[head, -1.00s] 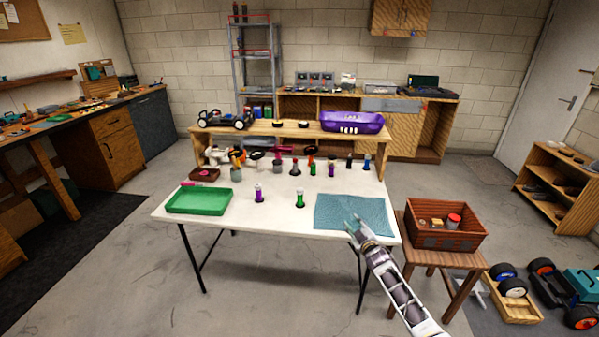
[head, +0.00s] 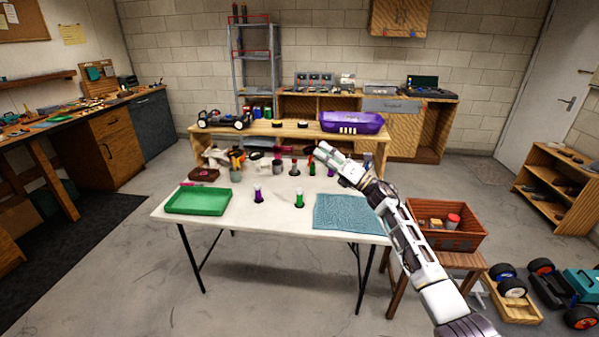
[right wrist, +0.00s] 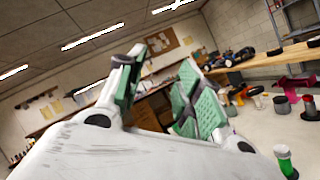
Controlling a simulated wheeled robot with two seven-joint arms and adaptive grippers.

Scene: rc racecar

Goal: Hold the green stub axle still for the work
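A green stub axle (head: 299,200) with a pale top stands upright near the front middle of the white table (head: 275,225), left of the blue mat. Another green piece (head: 312,169) stands farther back. My right gripper (head: 322,151) is above the table, to the right of and beyond the front green axle in the picture, apart from it. In the right wrist view its green-padded fingers (right wrist: 158,82) are spread with nothing between them. A green piece with a pale top (right wrist: 284,161) shows at that view's lower right; I cannot tell which one. My left gripper is not in view.
A purple stub axle (head: 258,194) stands left of the front green one. A green tray (head: 198,201) is at the left, a blue mat (head: 350,212) at the right. Several small parts stand behind, before a raised shelf (head: 290,129) with a purple bin (head: 352,122).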

